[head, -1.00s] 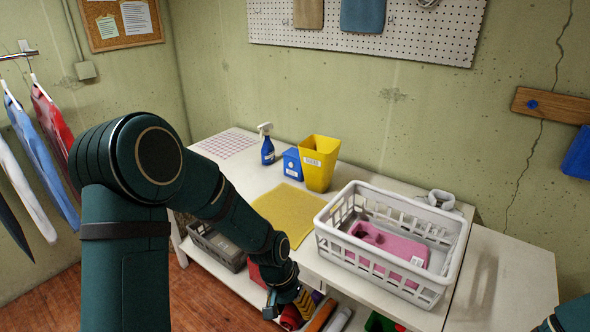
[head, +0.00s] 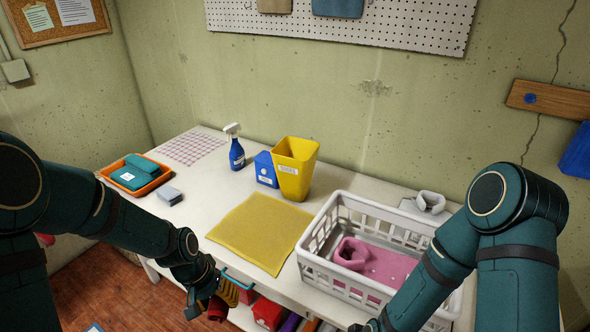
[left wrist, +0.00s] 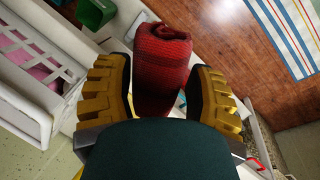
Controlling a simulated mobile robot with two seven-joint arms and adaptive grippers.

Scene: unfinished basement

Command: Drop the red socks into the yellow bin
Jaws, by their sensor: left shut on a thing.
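The red socks (head: 217,311), a rolled bundle, are held in my left gripper (head: 222,296), low in front of the table's front edge. In the left wrist view the red socks (left wrist: 163,55) show between the two yellow-padded fingers of the left gripper (left wrist: 163,88), which is shut on them. The yellow bin (head: 294,170) stands upright on the table towards the back, above and to the right of the left gripper and apart from it.
A white basket (head: 318,238) with pink items stands right of the yellow mat (head: 258,232). A blue box (head: 265,170) and spray bottle (head: 235,150) are left of the bin. An orange tray (head: 160,179) is at the table's left. Red things sit on the shelf below.

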